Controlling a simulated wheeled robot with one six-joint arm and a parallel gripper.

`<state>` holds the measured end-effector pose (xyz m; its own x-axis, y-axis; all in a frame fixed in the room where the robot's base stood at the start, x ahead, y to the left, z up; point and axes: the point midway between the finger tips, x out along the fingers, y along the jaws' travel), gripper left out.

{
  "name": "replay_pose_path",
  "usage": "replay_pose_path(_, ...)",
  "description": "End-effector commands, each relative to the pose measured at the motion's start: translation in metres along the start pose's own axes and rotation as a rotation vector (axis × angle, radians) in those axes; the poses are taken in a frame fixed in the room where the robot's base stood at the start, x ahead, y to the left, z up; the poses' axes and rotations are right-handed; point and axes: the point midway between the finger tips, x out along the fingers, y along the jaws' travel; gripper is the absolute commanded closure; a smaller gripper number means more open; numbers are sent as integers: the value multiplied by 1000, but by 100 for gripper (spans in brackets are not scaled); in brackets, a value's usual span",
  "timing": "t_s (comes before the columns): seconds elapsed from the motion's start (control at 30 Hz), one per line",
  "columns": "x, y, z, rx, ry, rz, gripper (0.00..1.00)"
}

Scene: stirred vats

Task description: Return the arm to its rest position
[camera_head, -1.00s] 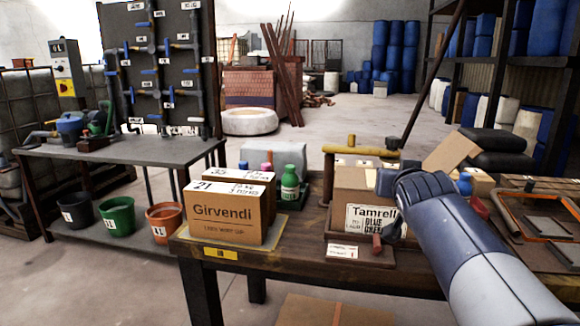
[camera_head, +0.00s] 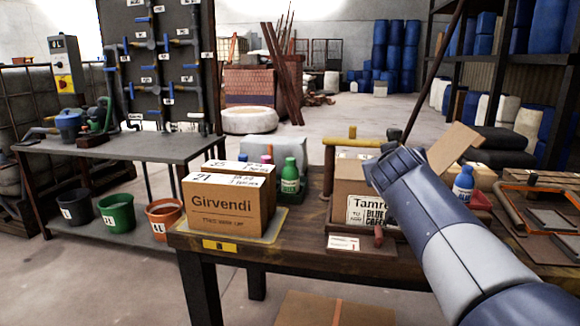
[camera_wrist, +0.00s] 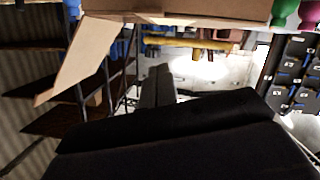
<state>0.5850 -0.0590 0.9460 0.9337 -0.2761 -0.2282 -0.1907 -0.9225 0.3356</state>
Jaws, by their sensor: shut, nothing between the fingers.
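My arm rises from the lower right in the head view. Its wrist end is above the table, in front of the open Tamrel carton (camera_head: 352,188), and covers the carton's right part. The fingers cannot be made out there. In the wrist view my gripper (camera_wrist: 158,74) shows two dark fingers side by side, shut and empty. Cardboard from a carton (camera_wrist: 190,12) crosses the top of that view, apart from the fingertips.
The wooden table (camera_head: 300,238) holds a Girvendi box (camera_head: 225,208) at left, a green bottle (camera_head: 290,178), a blue-white bottle (camera_head: 463,184) and an orange-rimmed frame (camera_head: 545,187). A grey bench (camera_head: 130,148) stands left. The floor behind is largely clear.

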Motion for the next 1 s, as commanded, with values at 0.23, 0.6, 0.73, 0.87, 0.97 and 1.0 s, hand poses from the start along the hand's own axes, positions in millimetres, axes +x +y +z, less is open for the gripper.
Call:
replay_pose_path(0.23,-7,-8,-28,-187,0,44,100)
replay_pose_path(0.6,-15,-28,-62,-472,1,114,100)
replay_pose_path(0.73,-18,-37,-73,-575,0,141,100)
replay_pose_path(0.87,-20,-48,-82,-682,0,166,100)
replay_pose_path(0.97,-22,-57,-89,-765,0,186,100)
replay_pose_path(1.0,-23,-61,-92,-798,0,195,100)
